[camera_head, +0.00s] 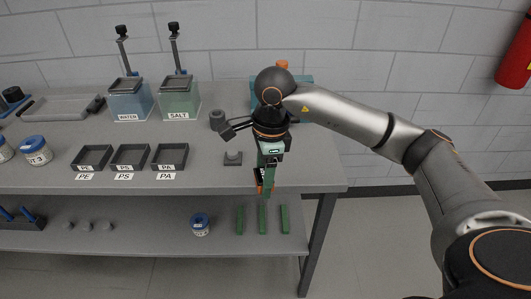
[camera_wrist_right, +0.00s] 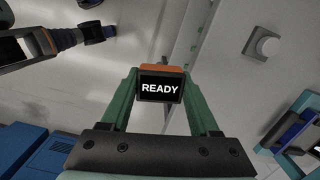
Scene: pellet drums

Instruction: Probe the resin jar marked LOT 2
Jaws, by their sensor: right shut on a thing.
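My right gripper (camera_head: 265,187) is shut on a probe (camera_wrist_right: 160,88), just in front of the worktop's front edge. The probe has an orange top and a dark screen reading READY, and the gripper's green fingers (camera_wrist_right: 160,105) stand on both sides of it. A white jar (camera_head: 200,227) with a blue lid stands on the lower shelf, left of and below the gripper; its label is too small to read. Another such jar (camera_head: 35,153) stands on the worktop at the left, its label seeming to end in 3. A third jar (camera_head: 4,152) is cut by the left edge. My left gripper is out of view.
Three dark trays marked PE (camera_head: 91,159), PS (camera_head: 131,158) and PA (camera_head: 170,157) stand on the worktop. Behind them are the WATER (camera_head: 131,104) and SALT (camera_head: 180,105) containers. A small grey stand (camera_head: 233,159) is near the gripper. Green bars (camera_head: 262,219) lie on the lower shelf.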

